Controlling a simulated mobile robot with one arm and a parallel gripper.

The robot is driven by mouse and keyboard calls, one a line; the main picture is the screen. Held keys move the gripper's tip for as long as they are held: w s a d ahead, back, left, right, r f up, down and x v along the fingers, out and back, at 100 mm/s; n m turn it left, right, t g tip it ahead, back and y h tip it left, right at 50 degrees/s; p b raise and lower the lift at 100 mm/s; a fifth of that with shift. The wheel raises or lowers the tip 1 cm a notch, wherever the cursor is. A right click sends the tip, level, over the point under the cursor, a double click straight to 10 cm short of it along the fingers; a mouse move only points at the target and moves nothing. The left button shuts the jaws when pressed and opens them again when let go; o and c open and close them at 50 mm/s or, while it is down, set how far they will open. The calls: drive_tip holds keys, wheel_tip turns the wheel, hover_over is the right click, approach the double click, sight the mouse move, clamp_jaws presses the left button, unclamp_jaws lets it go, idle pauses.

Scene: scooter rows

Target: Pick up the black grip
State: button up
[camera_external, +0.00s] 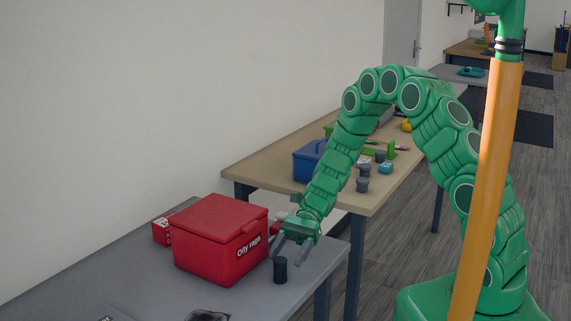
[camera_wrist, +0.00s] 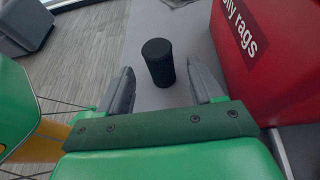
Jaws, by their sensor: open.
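The black grip (camera_external: 280,270) is a short dark cylinder standing upright on the grey table, just right of the red bin. In the wrist view the black grip (camera_wrist: 158,62) stands ahead of my fingers, roughly midway between them. My gripper (camera_external: 290,247) is open and empty, just above and behind the grip in the external view. In the wrist view both grey fingers of my gripper (camera_wrist: 163,83) are spread apart, with a visible gap on each side of the grip. I cannot tell exactly how far the fingertips are from it.
The red "Oily rags" bin (camera_external: 220,240) stands close beside the grip; it also shows in the wrist view (camera_wrist: 255,60). A small red box (camera_external: 162,231) is behind it. The grey table (camera_external: 130,262) ends just right of the grip. A wooden table (camera_external: 262,168) with several items stands beyond.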

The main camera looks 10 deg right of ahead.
sight(277, 270)
drive_tip(key=shift+r+x, duration=0.15)
drive_tip(key=shift+x, duration=1.4)
drive_tip(key=shift+r+x, duration=0.15)
drive_tip(key=shift+x, duration=1.45)
drive_tip(key=shift+a, duration=0.1)
drive_tip(key=shift+c, duration=0.3)
drive_tip(key=c, duration=1)
